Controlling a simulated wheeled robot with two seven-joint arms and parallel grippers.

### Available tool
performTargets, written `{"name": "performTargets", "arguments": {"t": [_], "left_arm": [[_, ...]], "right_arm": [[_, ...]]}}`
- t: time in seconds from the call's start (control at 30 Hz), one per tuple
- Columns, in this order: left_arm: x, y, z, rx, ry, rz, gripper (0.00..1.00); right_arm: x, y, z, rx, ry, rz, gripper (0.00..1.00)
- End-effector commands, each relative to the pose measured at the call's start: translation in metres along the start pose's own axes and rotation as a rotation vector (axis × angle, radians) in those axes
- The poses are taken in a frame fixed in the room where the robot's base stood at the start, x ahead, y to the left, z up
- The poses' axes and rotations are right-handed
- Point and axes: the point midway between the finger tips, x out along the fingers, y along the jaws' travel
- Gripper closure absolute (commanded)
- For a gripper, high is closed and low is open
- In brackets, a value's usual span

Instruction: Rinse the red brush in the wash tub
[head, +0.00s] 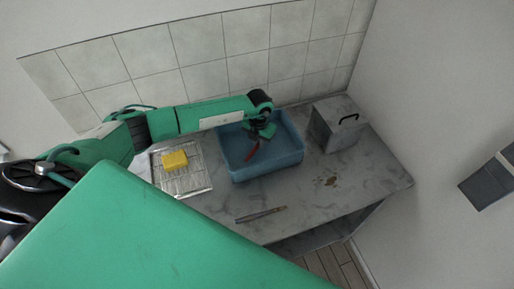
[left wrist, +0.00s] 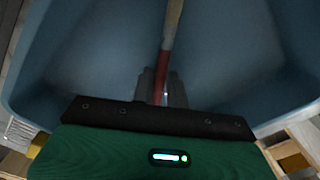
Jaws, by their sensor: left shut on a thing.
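The wash tub (head: 290,165) is a blue open rectangular basin on the marble-look counter, below the tiled wall. My left gripper (head: 257,139) reaches in from the left and is over the tub's inside. It is shut on the red brush (head: 252,151), which slants down inside the tub. In the left wrist view the fingers (left wrist: 161,90) close around the red handle (left wrist: 168,38), and the tub's walls (left wrist: 45,65) rise on both sides. The handle turns pale toward the top of that view. I cannot tell whether the brush touches water or the bottom.
A wire rack (head: 190,184) with a yellow sponge (head: 175,160) lies left of the tub. A thin tool (head: 260,214) lies in front. A grey box (head: 335,127) with a black handle stands at the right, behind brown stains (head: 330,182). The front right counter is mostly clear.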

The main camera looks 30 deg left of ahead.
Motion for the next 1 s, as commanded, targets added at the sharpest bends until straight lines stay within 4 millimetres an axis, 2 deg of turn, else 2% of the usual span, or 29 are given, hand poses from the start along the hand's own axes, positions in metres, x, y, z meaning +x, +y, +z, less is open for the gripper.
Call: {"name": "performTargets", "arguments": {"t": [0.17,1.0], "left_arm": [[-0.006,0.000,0.000,0.000,-0.001,0.000,1.00],[-0.073,0.000,0.000,-0.001,-0.001,0.000,1.00]], "right_arm": [[-0.004,0.000,-0.001,0.000,0.000,0.000,0.64],[-0.046,0.000,-0.005,0.000,0.001,-0.001,0.64]]}}
